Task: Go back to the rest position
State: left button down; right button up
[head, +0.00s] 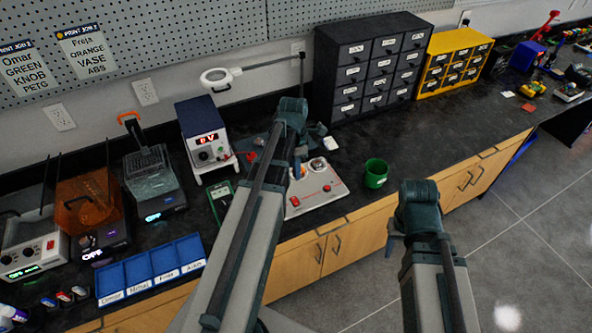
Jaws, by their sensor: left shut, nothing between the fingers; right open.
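My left arm reaches up from the bottom middle over the black bench. Its gripper (298,168) points down at the bench, shut and empty, just above the back edge of the white panel with red parts (318,190). My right arm rises at the right, in front of the bench and over the grey floor. Its gripper (394,240) hangs beside the wooden cabinet front, mostly hidden behind my wrist. It is open, and I see nothing held in it.
A green mug (376,173) stands right of the panel. A power supply (203,136), a magnifier lamp (216,79), dark drawers (345,75) and a yellow drawer unit (432,66) line the back. A blue divided tray (150,276) sits at front left. The bench's right middle is clear.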

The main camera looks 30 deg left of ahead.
pick_arm(q)
jog(key=shift+d+r, duration=0.1)
dwell(0.5)
jog(key=s+d+m+y, duration=0.1)
jog(key=s+d+m, duration=0.5)
jog(key=d+m, duration=0.5)
jog(key=s+d+m+y, duration=0.1)
jog(key=s+d+m, duration=0.5)
jog(key=m, duration=1.5)
jog(key=d, duration=0.5)
jog(key=shift+s+d, duration=0.3)
jog(key=shift+s, duration=0.05)
